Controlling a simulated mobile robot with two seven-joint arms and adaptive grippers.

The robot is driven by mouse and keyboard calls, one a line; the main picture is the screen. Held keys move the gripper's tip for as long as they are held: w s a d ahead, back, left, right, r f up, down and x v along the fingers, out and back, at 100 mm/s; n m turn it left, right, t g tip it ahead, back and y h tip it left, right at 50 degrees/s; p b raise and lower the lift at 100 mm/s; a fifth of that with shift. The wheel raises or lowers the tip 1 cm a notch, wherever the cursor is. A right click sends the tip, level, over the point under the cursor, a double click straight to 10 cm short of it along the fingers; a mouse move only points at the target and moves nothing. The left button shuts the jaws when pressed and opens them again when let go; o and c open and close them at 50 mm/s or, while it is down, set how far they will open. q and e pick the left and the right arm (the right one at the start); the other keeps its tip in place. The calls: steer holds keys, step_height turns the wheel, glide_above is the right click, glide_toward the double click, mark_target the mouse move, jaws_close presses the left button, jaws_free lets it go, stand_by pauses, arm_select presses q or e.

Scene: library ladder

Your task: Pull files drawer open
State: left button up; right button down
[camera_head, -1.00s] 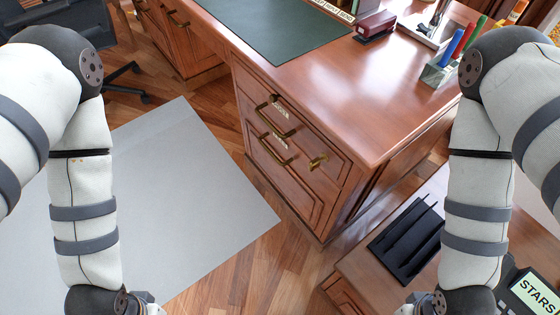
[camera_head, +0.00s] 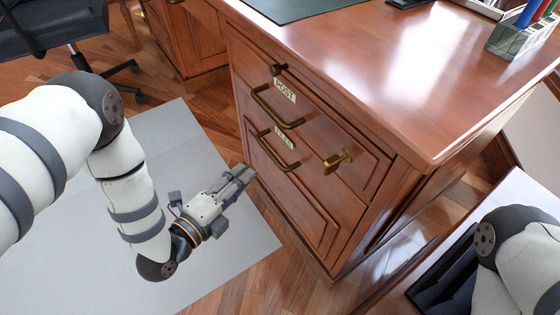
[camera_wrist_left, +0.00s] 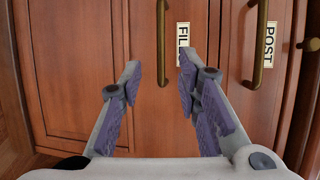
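The files drawer (camera_head: 290,195) is the lower drawer in the wooden desk pedestal and looks shut. Its brass bar handle (camera_head: 272,151) and small FILES label (camera_head: 286,138) show at its top. My left gripper (camera_head: 246,174) is left of the drawer front and a little below the handle, apart from it. In the left wrist view my left gripper (camera_wrist_left: 160,68) is open and empty. The files handle (camera_wrist_left: 161,42) stands between and just beyond its fingertips. The FILES label (camera_wrist_left: 183,36) is partly hidden by the right finger. My right gripper is out of view.
The POST drawer above has its own handle (camera_head: 275,107), close to the files handle. A brass fitting (camera_head: 337,161) sticks out at right. The desk top (camera_head: 370,60) overhangs the drawers. A grey mat (camera_head: 215,265) leaves clear floor at left. A black rack (camera_head: 445,280) stands lower right.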

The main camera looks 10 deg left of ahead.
mark_target(270, 152)
arm_select(q)
steer(key=b+x, duration=0.3)
steer(key=x, duration=0.8)
steer(key=shift+w, duration=0.35)
jaws_close()
